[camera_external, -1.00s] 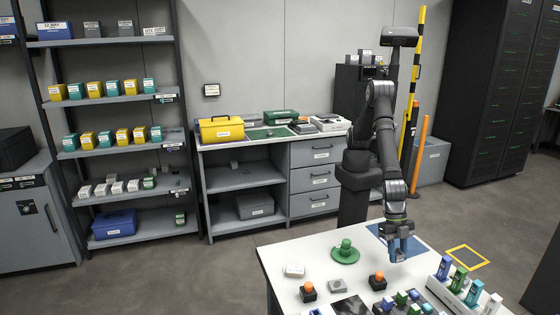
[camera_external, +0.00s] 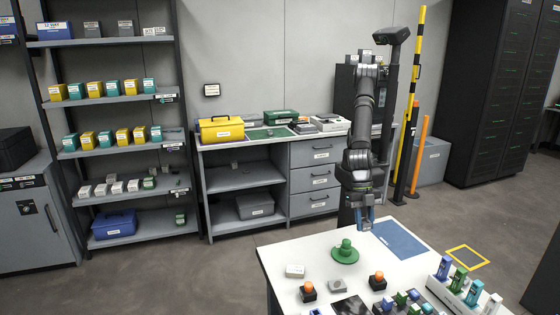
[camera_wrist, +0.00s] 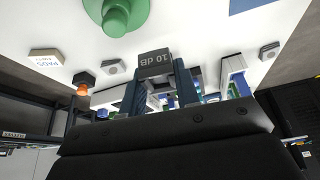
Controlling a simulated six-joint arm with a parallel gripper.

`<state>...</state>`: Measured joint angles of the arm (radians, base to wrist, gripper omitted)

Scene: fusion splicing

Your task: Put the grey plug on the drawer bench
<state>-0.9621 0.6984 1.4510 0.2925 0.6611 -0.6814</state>
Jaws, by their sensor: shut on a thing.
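The grey plug (camera_wrist: 155,62) is a dark grey block marked "10 dB". In the wrist view it sits between the fingertips of my gripper (camera_wrist: 160,75), which is shut on it. In the external view my gripper (camera_external: 364,222) hangs above the far edge of the white table, behind the green knobbed piece; the plug is too small to make out there. The drawer bench (camera_external: 314,178) stands against the back wall, left of my arm, with three grey drawers and open shelves.
On the drawer bench's top are a yellow case (camera_external: 221,129), a green mat (camera_external: 270,133), a green case (camera_external: 281,117) and grey devices. The white table (camera_external: 285,251) holds a green knobbed piece (camera_external: 345,252), a bare blue mat (camera_external: 400,238) and orange-topped buttons.

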